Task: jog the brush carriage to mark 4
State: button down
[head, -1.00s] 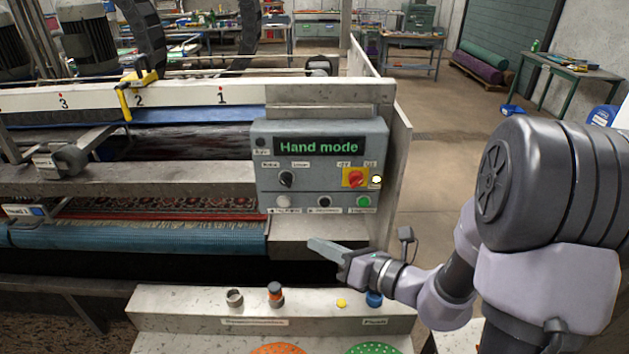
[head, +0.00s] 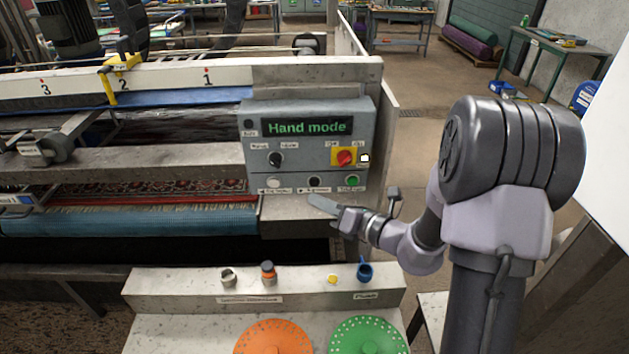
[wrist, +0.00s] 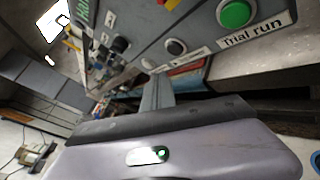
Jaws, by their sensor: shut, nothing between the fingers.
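The control panel (head: 310,147) shows "Hand mode" on its display (head: 308,127). Below are a black selector (head: 275,159), a red switch on yellow (head: 344,157), and white (head: 273,181), black (head: 314,182) and green (head: 351,180) buttons. In the wrist view the green button (wrist: 235,13) is labelled "Trial run"; the other button labels are too small to read. My gripper (head: 316,201) is shut and empty, just below and in front of the button row. A yellow pointer (head: 109,85) stands by mark 2 on the white scale (head: 160,79). Mark 4 is out of view.
A ledge in front holds a grey ring (head: 227,276), an orange-and-black knob (head: 268,272), a yellow button (head: 332,279) and a blue cup-like part (head: 364,270). Orange (head: 272,338) and green (head: 368,336) discs lie below. Open floor (head: 425,120) is at right.

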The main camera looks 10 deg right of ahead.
jog(key=shift+w+d+p, duration=0.25)
jog(key=shift+w+p, duration=0.05)
jog(key=shift+w, duration=1)
dwell(1.0)
jog(key=shift+w, duration=0.45)
jog(key=shift+w+d+p, duration=0.15)
jog(key=shift+w+p, duration=0.15)
jog(key=shift+w, duration=0.05)
dwell(1.3)
dwell(1.5)
jog(key=shift+s, duration=0.8)
jog(key=shift+a, duration=0.2)
jog(key=shift+s+a+b, duration=0.25)
jog(key=shift+s+b, duration=0.05)
jog(key=shift+s, duration=0.95)
jog(key=shift+s+a+b, duration=0.2)
jog(key=shift+s+b, duration=0.05)
jog(key=shift+s, duration=0.95)
